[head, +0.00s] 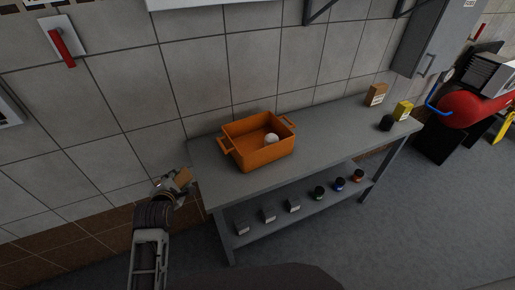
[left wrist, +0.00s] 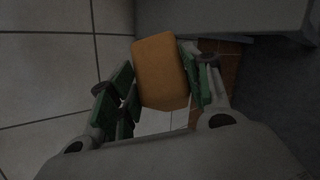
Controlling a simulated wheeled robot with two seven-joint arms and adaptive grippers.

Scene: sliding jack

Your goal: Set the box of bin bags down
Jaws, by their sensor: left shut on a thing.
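My left gripper (head: 174,183) is at the left end of the grey workbench (head: 330,134), beside the bench edge and close to the tiled wall. It is shut on a small brown-orange box (head: 183,176), which I take to be the box of bin bags. In the left wrist view the box (left wrist: 161,73) is held between the two green-padded fingers (left wrist: 158,85), with the bench's grey edge above it. Any label on the box is not visible. My right gripper is in neither view.
An orange tub (head: 263,155) with a white ball (head: 271,139) stands on the bench's left part. A brown box (head: 376,94), a yellow box (head: 402,110) and a dark round item (head: 386,123) stand at the right end. The bench top between is clear. Several small items line the lower shelf (head: 305,211).

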